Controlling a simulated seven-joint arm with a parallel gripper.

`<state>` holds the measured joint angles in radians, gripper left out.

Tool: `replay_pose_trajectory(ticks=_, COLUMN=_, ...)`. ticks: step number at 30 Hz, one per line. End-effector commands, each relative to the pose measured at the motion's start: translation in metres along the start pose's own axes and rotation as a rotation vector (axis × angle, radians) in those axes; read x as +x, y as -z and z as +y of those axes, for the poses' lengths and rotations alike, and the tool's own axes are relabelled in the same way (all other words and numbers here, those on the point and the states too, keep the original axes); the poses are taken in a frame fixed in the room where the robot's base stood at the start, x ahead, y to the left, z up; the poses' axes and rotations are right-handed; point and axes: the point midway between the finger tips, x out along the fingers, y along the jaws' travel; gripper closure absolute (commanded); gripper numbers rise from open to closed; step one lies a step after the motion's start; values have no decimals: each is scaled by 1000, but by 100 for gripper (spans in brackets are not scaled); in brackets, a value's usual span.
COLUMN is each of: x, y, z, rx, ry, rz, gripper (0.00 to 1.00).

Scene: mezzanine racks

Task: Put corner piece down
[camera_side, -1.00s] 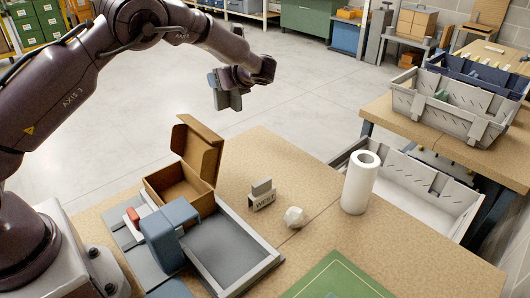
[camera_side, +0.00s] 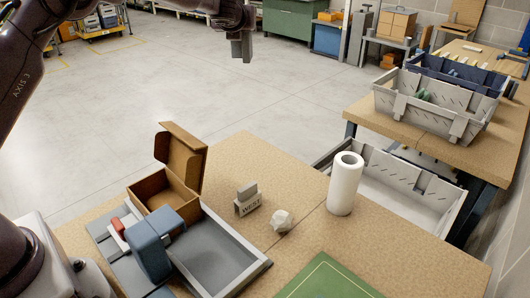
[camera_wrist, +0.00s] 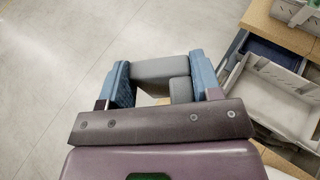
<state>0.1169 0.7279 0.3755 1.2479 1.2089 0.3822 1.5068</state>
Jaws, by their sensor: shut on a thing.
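The corner piece (camera_wrist: 158,68) is a grey, L-shaped block. In the wrist view it sits between the two blue fingers of my gripper (camera_wrist: 160,78), which is shut on it. In the side view my gripper (camera_side: 241,32) is near the top edge, high above the floor behind the table, and the grey piece (camera_side: 240,50) hangs below it, clear of any surface. Part of the wrist is cut off by the top of that view.
Bins (camera_side: 437,108) stand at right.

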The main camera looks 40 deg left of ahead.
Motion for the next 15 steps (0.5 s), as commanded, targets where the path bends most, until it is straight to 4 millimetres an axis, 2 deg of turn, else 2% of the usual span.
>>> replay_pose_trajectory(ticks=4, x=0, y=0, z=-29, rx=122, ry=263, rz=-3, gripper=63)
replay_pose_trajectory(ticks=8, x=-10, y=5, z=-52, rx=229, ry=492, rz=-2, gripper=63)
replay_pose_trajectory(ticks=15, x=-48, y=23, z=-80, rx=409, ry=908, rz=8, gripper=63)
